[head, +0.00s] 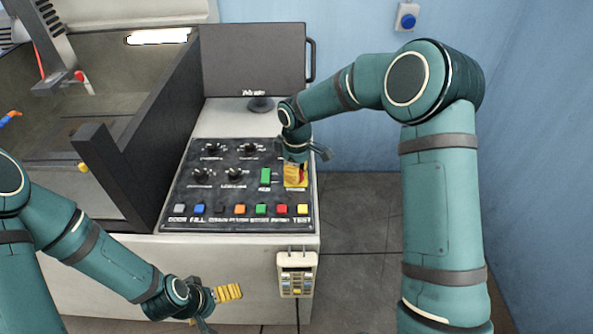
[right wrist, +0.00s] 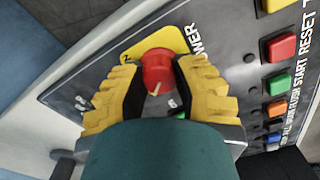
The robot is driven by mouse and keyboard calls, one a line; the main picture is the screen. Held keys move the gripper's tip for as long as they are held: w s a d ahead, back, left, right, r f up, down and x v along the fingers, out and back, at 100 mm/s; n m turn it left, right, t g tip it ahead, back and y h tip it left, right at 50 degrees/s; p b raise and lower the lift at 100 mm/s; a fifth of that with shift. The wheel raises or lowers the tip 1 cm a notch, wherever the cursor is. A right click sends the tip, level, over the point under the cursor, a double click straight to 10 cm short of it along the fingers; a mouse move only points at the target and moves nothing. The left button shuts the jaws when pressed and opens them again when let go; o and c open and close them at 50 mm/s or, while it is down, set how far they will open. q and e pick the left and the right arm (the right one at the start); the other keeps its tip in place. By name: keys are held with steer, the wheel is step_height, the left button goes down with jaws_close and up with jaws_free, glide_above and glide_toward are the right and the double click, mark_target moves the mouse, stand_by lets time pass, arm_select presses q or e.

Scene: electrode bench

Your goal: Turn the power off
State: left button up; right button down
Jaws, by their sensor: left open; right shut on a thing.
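The red power knob (right wrist: 157,70) sits on a yellow plate (right wrist: 178,40) marked "POWER", of which the last letters show in the right wrist view. Its white pointer line faces down toward my gripper in that view. My right gripper (right wrist: 160,84) is shut on the knob, one yellow finger on each side. In the head view my right gripper (head: 297,172) is over the panel's right side and mostly hides the knob. My left gripper (head: 227,293) is open and empty, low in front of the bench, away from the panel.
The black control panel (head: 225,189) also carries several black dials, a green switch (head: 265,177) and a row of coloured buttons along its front. A monitor (head: 253,60) stands behind it. A handheld pendant (head: 297,273) hangs on the bench front. Floor is clear on the right.

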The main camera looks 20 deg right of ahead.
steer(key=shift+f, duration=0.1)
steer(key=c, duration=0.6)
jaws_free()
steer(key=shift+r, duration=0.2)
step_height(320, 180, up, 12)
steer(key=shift+f, duration=0.15)
